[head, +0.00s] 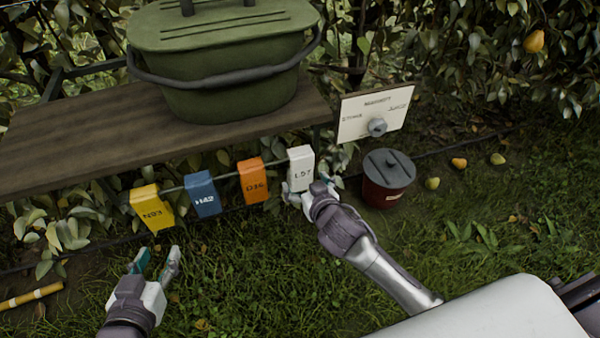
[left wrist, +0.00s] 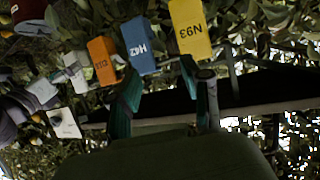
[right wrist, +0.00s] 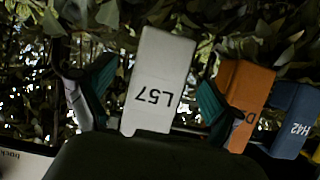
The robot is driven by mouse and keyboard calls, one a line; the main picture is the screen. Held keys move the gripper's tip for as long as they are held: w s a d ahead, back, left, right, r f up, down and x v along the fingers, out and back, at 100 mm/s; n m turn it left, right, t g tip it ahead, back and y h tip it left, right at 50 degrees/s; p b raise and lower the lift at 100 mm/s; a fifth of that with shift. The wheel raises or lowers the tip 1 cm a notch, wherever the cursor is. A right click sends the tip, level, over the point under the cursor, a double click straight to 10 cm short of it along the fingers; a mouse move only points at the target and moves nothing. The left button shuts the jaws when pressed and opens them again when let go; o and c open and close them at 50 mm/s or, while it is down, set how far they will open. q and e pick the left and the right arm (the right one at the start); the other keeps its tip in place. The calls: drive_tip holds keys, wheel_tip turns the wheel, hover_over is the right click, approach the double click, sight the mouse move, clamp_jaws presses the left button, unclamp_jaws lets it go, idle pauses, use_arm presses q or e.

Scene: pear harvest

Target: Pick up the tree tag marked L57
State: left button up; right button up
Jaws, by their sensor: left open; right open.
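The white tag marked L57 (head: 301,168) hangs at the right end of a rail below the wooden shelf. My right gripper (head: 309,192) is open at the lower part of this tag. In the right wrist view the L57 tag (right wrist: 158,82) stands between the two open fingers (right wrist: 155,98), with no clear contact visible. My left gripper (head: 155,262) is open and empty above the grass, below the yellow tag. In the left wrist view its fingers (left wrist: 165,100) are spread, with other tags beyond them.
An orange tag (head: 252,181), a blue tag marked H42 (head: 202,194) and a yellow tag marked N93 (head: 152,208) hang along the same rail. A green lidded tub (head: 225,75) sits on the shelf (head: 60,140). A sign (head: 360,115) and dark red bucket (head: 385,190) stand right.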

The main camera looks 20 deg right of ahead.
sight(303, 180)
drive_tip(key=b+x, duration=0.1)
drive_tip(key=x, duration=0.2)
drive_tip(key=shift+w+f, duration=0.3)
drive_tip(key=shift+w+a+f, duration=0.1)
drive_tip(key=shift+w, duration=0.2)
use_arm(q)
wheel_tip(303, 180, up, 7)
drive_tip(key=w+d+t+h, duration=0.1)
drive_tip(key=w+t, duration=0.1)
drive_tip(key=t, duration=0.2)
drive_tip(key=shift+d+t+h, duration=0.3)
use_arm(e)
drive_tip(key=c, duration=1.3)
use_arm(q)
drive_tip(key=shift+w, duration=0.1)
use_arm(e)
drive_tip(key=shift+o, duration=0.2)
